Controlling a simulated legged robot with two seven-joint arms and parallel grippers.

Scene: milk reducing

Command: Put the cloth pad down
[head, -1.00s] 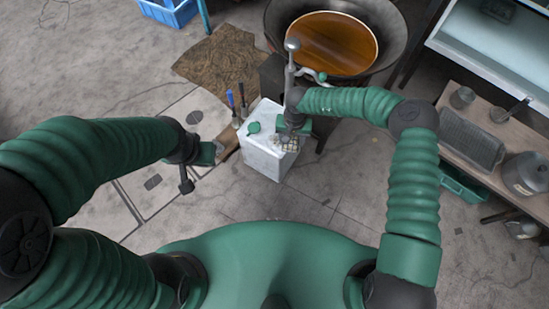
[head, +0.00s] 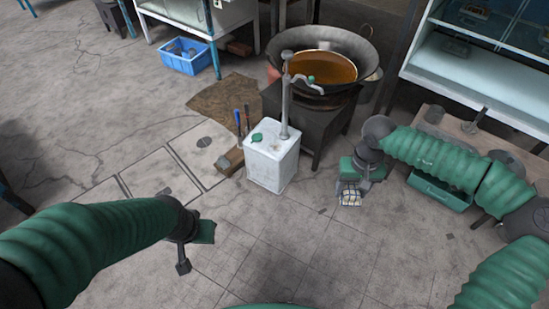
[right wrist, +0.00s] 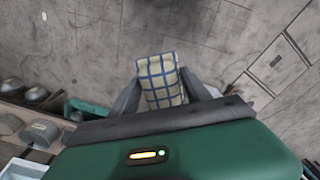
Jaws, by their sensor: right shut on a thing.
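The cloth pad (head: 350,195) is pale with a blue check and is folded into a small block. It hangs in my right gripper (head: 352,186), in the air to the right of the white canister. In the right wrist view the pad (right wrist: 161,80) sits between the two grey fingers of the right gripper (right wrist: 165,92), which are shut on it. My left gripper (head: 186,250) is at the lower left over bare floor, apart from everything. I cannot make out whether its fingers are open.
The white canister (head: 272,165) with a grey pump stands on the floor. Behind it, a wok (head: 345,42) of brown liquid sits on a dark stove (head: 318,118). A low table (head: 480,150) with pots and a green crate (head: 440,190) are at right. The front floor is clear.

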